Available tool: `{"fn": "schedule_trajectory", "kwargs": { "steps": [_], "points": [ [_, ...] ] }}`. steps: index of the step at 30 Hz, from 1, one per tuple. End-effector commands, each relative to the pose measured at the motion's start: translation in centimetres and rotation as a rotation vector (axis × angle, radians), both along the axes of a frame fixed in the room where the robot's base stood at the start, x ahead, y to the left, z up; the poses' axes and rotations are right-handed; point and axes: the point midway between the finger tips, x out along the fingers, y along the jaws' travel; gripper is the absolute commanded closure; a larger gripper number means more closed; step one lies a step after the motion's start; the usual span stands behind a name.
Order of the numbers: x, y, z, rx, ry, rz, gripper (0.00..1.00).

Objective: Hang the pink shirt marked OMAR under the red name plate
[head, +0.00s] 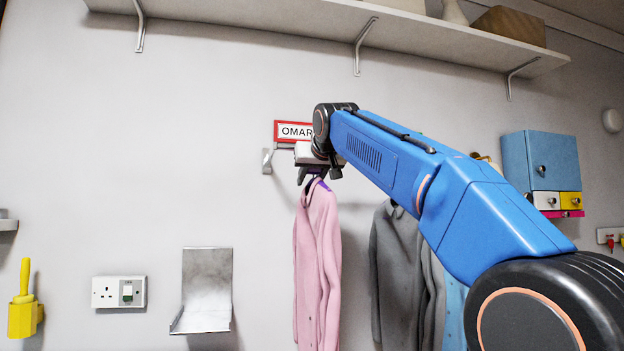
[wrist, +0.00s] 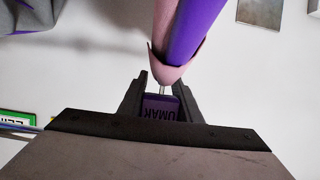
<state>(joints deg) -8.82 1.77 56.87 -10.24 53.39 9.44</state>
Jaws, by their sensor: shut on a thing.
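The pink shirt (head: 318,265) hangs from a purple hanger (wrist: 198,30) below my gripper (head: 317,176). In the wrist view my gripper (wrist: 161,92) is shut on the hanger's purple tag (wrist: 161,108), whose upside-down lettering seems to read OMAR. The red-framed name plate (head: 295,131) reads OMAR and is on the wall just up and left of my gripper. A metal wall bracket (head: 267,161) with a thin bar shows under the plate; my gripper and wrist cover its right part. I cannot tell whether the hanger's hook touches the bar.
Grey garments (head: 393,270) and a light blue one (head: 455,312) hang to the right, partly behind my arm. A long shelf (head: 300,22) runs above. A metal wall holder (head: 207,290) and a socket (head: 118,292) are lower left. A green-edged plate (wrist: 15,118) shows in the wrist view.

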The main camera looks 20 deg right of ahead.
Motion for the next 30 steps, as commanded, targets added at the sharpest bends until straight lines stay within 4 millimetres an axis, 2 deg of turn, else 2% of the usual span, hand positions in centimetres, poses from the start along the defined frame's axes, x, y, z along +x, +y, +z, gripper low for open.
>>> {"fn": "schedule_trajectory", "kwargs": {
  "steps": [5,15,29,30],
  "points": [
    [1.1,0.0,0.0,0.0,-0.001,0.0,1.0],
    [0.9,0.0,-2.3,-0.001,0.0,0.0,1.0],
    [0.9,0.0,-2.8,-0.001,0.0,0.0,1.0],
    [0.9,0.0,-2.8,-0.001,0.0,0.0,0.64]
  ]
}}
